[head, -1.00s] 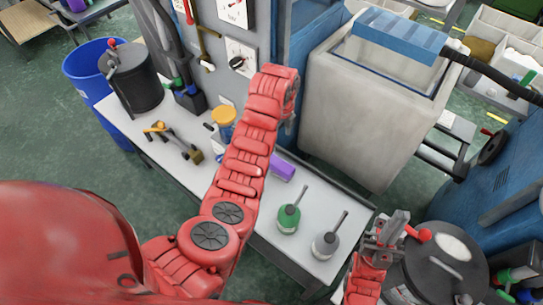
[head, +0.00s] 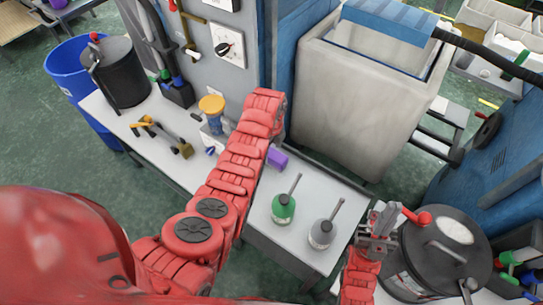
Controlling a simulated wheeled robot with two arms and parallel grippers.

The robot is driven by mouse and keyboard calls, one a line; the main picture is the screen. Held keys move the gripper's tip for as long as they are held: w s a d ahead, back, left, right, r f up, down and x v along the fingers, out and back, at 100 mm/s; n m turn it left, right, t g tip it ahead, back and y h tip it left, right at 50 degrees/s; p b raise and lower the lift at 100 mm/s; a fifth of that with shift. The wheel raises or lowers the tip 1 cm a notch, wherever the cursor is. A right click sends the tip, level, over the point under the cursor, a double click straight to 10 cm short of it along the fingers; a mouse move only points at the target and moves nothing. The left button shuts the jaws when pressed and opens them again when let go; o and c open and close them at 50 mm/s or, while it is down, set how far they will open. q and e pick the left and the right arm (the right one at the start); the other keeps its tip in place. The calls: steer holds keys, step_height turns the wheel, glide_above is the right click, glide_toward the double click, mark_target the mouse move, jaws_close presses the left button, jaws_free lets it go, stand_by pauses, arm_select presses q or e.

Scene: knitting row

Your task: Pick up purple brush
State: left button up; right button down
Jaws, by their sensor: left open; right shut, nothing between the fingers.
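The purple brush (head: 277,158) lies on the grey bench top, and only a short purple piece shows. The rest seems hidden behind my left arm, which crosses over the bench. My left gripper (head: 277,124) hangs at the far end of that arm, beyond the brush in the picture. Its fingers are mostly hidden by the wrist, and it is open and apart from the visible part of the brush. My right gripper (head: 379,228) is shut and empty, at the right end of the bench beside a dark lidded pot.
A large pale bin (head: 350,95) stands behind. The dark pot (head: 440,260) is at right.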

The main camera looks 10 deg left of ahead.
mark_target(272, 153)
arm_select(q)
steer(key=shift+f, duration=1.75)
jaws_close()
